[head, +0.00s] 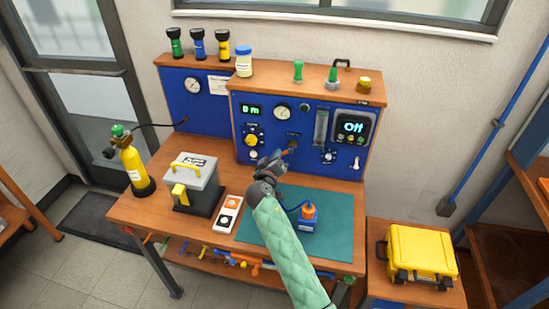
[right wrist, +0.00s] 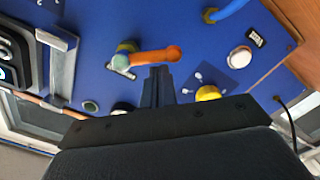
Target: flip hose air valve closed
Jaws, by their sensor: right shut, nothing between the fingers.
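The blue bench panel (head: 265,165) carries a valve with an orange lever (head: 287,152), partly hidden by my right gripper in the head view. In the right wrist view the orange lever (right wrist: 158,55) runs sideways from a pale green and brass fitting (right wrist: 123,60). My right gripper (head: 276,158) is shut and empty, close in front of the panel. In the right wrist view its fingertips (right wrist: 158,75) are just beside the lever; I cannot tell whether they touch it. My left gripper is not in view.
A yellow knob (right wrist: 208,93) and a white button (right wrist: 240,57) are near the lever. The green mat (head: 340,230) is mostly clear.

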